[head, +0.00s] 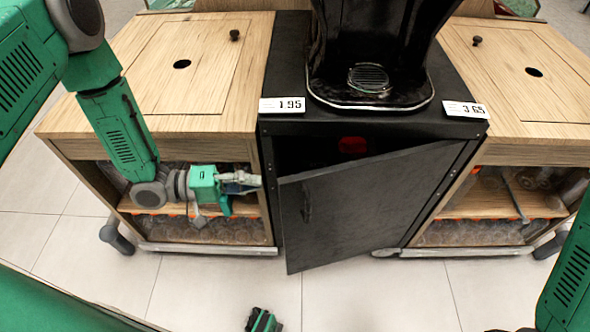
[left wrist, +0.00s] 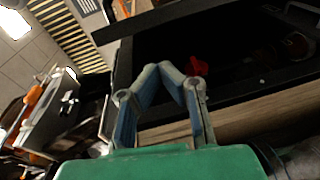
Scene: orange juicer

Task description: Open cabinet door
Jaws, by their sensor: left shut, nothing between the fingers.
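The black cabinet door (head: 362,205) stands partly open. Its free left edge is swung out toward me, and its hinge side is at the right. A dark handle (head: 307,203) is near the free edge. The black cabinet (head: 268,160) shows a dark inside through the gap above the door. My left gripper (head: 255,181) is shut and empty, at the left edge of the opening beside the door's free edge. In the left wrist view its fingertips (left wrist: 165,68) meet in front of the dark opening.
A red object (head: 352,145) lies inside the cabinet and also shows in the left wrist view (left wrist: 197,67). A black juicer (head: 370,60) stands on top. Wooden counters flank the cabinet, left (head: 160,70) and right (head: 530,80). The tiled floor (head: 380,290) before the door is clear.

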